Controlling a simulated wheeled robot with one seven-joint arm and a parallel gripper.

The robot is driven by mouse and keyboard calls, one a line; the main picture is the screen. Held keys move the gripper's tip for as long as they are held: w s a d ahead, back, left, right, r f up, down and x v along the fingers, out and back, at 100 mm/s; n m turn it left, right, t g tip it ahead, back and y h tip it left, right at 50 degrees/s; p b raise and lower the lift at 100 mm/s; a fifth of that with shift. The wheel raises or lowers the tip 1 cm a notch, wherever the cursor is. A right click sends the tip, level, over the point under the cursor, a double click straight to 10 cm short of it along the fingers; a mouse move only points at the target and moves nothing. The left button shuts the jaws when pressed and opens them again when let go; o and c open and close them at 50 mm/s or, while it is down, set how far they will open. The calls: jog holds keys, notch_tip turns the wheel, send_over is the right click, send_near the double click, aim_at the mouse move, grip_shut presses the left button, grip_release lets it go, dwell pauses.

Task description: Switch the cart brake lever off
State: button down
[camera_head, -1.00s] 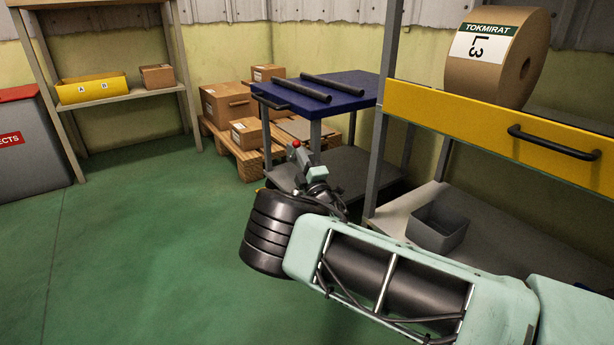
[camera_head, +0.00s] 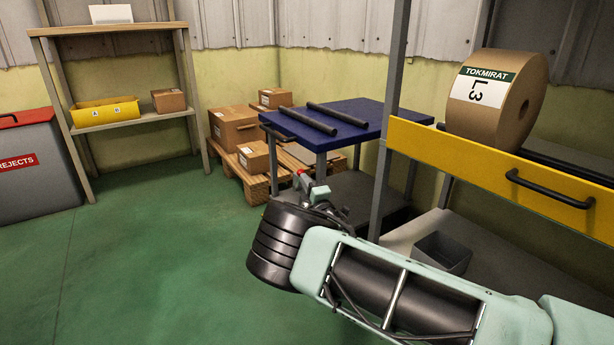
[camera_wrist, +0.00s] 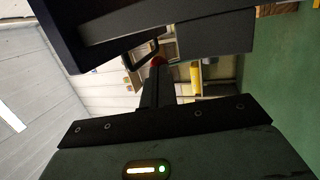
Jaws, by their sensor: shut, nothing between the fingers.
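The cart has a blue top (camera_head: 355,115) and a lower dark shelf, and stands at the centre of the head view. Its dark underside and edge (camera_wrist: 195,20) loom close at the top of the wrist view. A small red piece (camera_head: 302,172), perhaps the brake lever's knob, shows by the cart's near left side. It also shows in the wrist view (camera_wrist: 158,61) at my fingertips. My gripper (camera_head: 304,183) is shut with nothing in it, its tips at or very close to the red piece. I cannot tell whether they touch. The rest of the lever is not clear.
Two black bars (camera_head: 322,118) lie on or along the cart top. Cardboard boxes on a pallet (camera_head: 234,127) stand behind it. A rack with a yellow drawer front (camera_head: 480,165) and a paper roll (camera_head: 520,95) is at right. Green floor (camera_head: 150,230) is open at left.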

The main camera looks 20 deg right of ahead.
aim_at(300, 172)
jog(key=r+g+p, duration=0.1)
jog(key=p, duration=0.1)
jog(key=w+r+g+p, duration=0.1)
jog(key=p, duration=0.1)
jog(key=r+g+p, duration=0.1)
jog(key=p, duration=0.2)
jog(key=shift+w+a+n, duration=0.25)
jog(key=shift+w+n, duration=0.05)
jog(key=g+p, duration=0.1)
jog(key=w+p, duration=0.1)
jog(key=p, duration=0.1)
jog(key=g+p, duration=0.1)
jog(key=shift+w+a+r+g+h+p, duration=0.25)
jog(key=shift+w+r+g+h+p, duration=0.05)
jog(key=shift+w+r+h+p, duration=0.1)
jog(key=shift+w+a+n+g+p, duration=0.15)
jog(key=shift+w+n+g+p, duration=0.25)
jog(key=shift+g+p, duration=0.6)
jog(key=shift+w+a+f+g+h+p, duration=0.15)
jog(key=shift+w+a+g+p, duration=0.1)
jog(key=shift+w+p, duration=0.3)
jog(key=shift+w+a+f+g+h+p, duration=0.15)
jog(key=shift+w+g+p, duration=0.1)
jog(key=shift+w+p, duration=0.2)
jog(key=shift+w+r, duration=0.1)
jog(key=shift+w, duration=0.05)
